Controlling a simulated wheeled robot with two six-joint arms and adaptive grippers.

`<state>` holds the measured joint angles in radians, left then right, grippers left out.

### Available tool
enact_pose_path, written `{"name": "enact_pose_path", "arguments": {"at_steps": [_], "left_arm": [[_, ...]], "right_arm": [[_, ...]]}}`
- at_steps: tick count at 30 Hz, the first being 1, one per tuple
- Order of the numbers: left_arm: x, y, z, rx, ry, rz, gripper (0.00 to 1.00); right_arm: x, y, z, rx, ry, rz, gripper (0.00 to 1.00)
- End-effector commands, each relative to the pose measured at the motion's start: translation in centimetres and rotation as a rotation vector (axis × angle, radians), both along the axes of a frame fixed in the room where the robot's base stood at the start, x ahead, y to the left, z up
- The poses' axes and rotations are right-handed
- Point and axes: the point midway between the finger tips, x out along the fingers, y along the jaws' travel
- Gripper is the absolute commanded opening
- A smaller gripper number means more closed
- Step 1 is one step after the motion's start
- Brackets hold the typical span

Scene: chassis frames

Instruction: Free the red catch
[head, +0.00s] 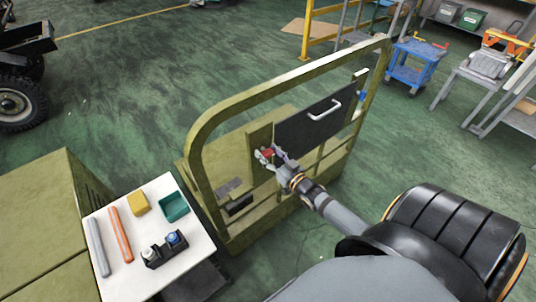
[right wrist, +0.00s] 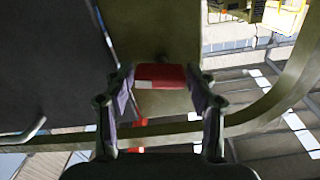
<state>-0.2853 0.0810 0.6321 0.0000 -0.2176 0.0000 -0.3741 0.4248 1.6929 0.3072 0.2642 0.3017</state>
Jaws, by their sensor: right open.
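The red catch (head: 268,153) sits on an olive plate at the left edge of a dark panel (head: 312,122) with a pale handle (head: 324,110). My right gripper (head: 271,156) is at the catch, with its fingers around it. In the right wrist view the red catch (right wrist: 160,76) lies between the two spread fingertips of my right gripper (right wrist: 160,88). The fingers are open, one on each side; whether either touches the catch I cannot tell. A thin red piece shows below it near the left finger. My left gripper is not in view.
An olive tubular frame (head: 203,138) arches around the panel. A white-topped table (head: 130,262) at lower left holds a yellow block (head: 138,203), a green tray (head: 174,206), rods and a dark holder. A blue cart (head: 410,65) stands far right. Green floor is open beyond.

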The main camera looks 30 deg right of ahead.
Motion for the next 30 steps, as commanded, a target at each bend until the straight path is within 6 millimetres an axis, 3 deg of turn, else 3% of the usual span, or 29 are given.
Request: {"name": "enact_pose_path", "arguments": {"at_steps": [9,18,24,30], "left_arm": [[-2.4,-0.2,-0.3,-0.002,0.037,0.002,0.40],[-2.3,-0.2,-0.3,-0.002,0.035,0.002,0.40],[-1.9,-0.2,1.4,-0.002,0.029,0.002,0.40],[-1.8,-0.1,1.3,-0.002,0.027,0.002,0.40]], "right_arm": [[0.4,0.0,0.0,0.000,0.001,0.000,0.55],[0.3,0.0,0.0,0.000,0.000,0.000,0.15],[0.3,0.1,0.5,-0.169,-0.011,-0.002,0.15],[0.3,0.2,0.1,-0.222,-0.017,0.000,0.15]]}}
